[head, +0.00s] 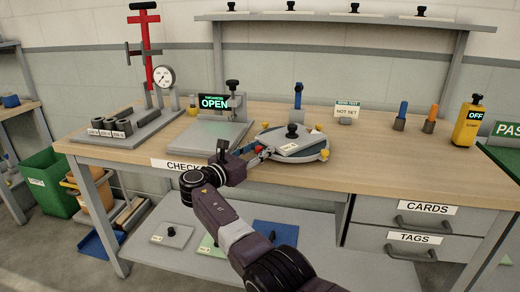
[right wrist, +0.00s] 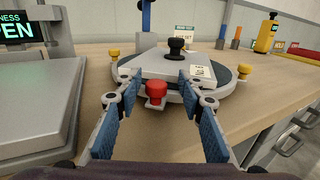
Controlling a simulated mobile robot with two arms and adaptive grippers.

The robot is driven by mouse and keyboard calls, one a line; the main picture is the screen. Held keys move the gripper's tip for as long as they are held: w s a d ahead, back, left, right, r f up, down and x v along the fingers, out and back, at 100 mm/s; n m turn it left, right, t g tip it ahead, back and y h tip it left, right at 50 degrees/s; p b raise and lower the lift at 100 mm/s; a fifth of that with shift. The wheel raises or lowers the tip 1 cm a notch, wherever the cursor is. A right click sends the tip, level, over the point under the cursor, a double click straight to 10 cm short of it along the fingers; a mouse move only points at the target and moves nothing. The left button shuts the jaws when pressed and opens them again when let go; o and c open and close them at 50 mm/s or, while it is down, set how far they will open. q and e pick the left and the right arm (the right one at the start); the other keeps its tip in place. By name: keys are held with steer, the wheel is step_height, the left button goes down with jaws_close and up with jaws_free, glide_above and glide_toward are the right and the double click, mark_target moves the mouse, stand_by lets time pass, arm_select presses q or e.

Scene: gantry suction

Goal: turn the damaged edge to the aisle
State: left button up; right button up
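A round turntable (head: 318,155) stands on the workbench, with yellow knobs and one red knob (right wrist: 156,93) around its rim. A pale grey plate (head: 304,147) with a black knob (right wrist: 177,48) and a small label lies on it; it also shows in the right wrist view (right wrist: 150,64). I cannot make out damage on any edge. My right gripper (head: 262,152) reaches the turntable's near left side. In the right wrist view its blue-padded fingers (right wrist: 158,88) are open, one each side of the red knob, with gaps visible. My left gripper is out of view.
A flat grey gauge plate (head: 205,134) with an "OPEN" display (head: 213,101) stands left of the turntable. Blue (head: 401,116) and orange posts (head: 431,119) and a yellow "OFF" device (head: 468,124) stand to the right. The bench's front right is clear, above drawers (head: 400,232).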

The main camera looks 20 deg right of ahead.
steer(key=shift+r, duration=0.1)
steer(key=v, duration=0.7)
steer(key=shift+s+a, duration=0.2)
steer(key=shift+a, duration=0.05)
steer(key=shift+c, duration=0.3)
